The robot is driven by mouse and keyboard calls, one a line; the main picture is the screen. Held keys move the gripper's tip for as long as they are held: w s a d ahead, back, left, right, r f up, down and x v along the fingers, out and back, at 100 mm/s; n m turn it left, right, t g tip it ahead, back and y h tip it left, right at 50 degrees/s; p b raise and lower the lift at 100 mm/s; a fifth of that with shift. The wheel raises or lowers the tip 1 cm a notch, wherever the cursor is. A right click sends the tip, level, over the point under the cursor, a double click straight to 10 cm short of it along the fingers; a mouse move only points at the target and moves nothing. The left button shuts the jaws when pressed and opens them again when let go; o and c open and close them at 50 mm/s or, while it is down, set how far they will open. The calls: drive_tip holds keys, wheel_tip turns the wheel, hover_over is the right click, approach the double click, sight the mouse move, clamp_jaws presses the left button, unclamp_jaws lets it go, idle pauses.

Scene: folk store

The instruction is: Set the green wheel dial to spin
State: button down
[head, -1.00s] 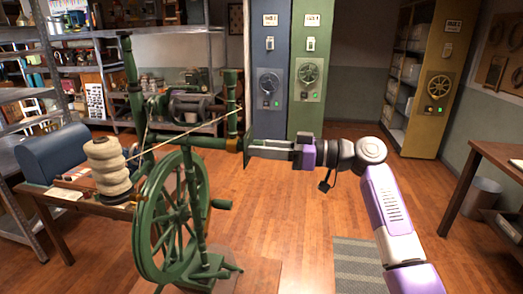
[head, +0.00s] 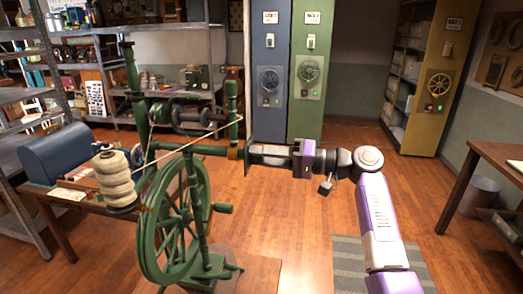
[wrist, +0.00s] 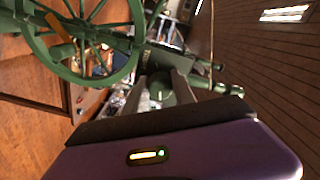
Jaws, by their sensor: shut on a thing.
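The green spinning wheel (head: 175,225) stands at left of centre in the head view, with a green horizontal bar and an upright post at its right end. My gripper (head: 256,155) reaches in from the right to the end of that bar. In the wrist view, my gripper (wrist: 160,90) has its two fingers on either side of a small round green dial (wrist: 160,83), shut on it. A dark green plate (wrist: 168,62) is behind the dial. The fingers and wrist hide the dial in the head view. I cannot read any marks on it.
A cream spool (head: 114,180) is left of the wheel, with a thread running to the post. A crank handle (head: 224,208) sticks out below my gripper. Blue (head: 270,60), green (head: 308,60) and yellow (head: 433,85) cabinets stand behind. The floor between is clear.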

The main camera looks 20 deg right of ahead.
drive_tip(key=m+p, duration=0.1)
drive_tip(key=m, duration=0.1)
drive_tip(key=m+p, duration=0.3)
drive_tip(key=shift+r+m, duration=0.25)
drive_tip(key=shift+m, duration=0.05)
drive_tip(key=shift+f+m+p, duration=0.15)
drive_tip(key=shift+m+p, duration=0.5)
drive_tip(key=shift+m, duration=1.15)
drive_tip(key=c, duration=1)
unclamp_jaws()
drive_tip(key=shift+c, duration=0.2)
drive_tip(key=shift+d, duration=0.1)
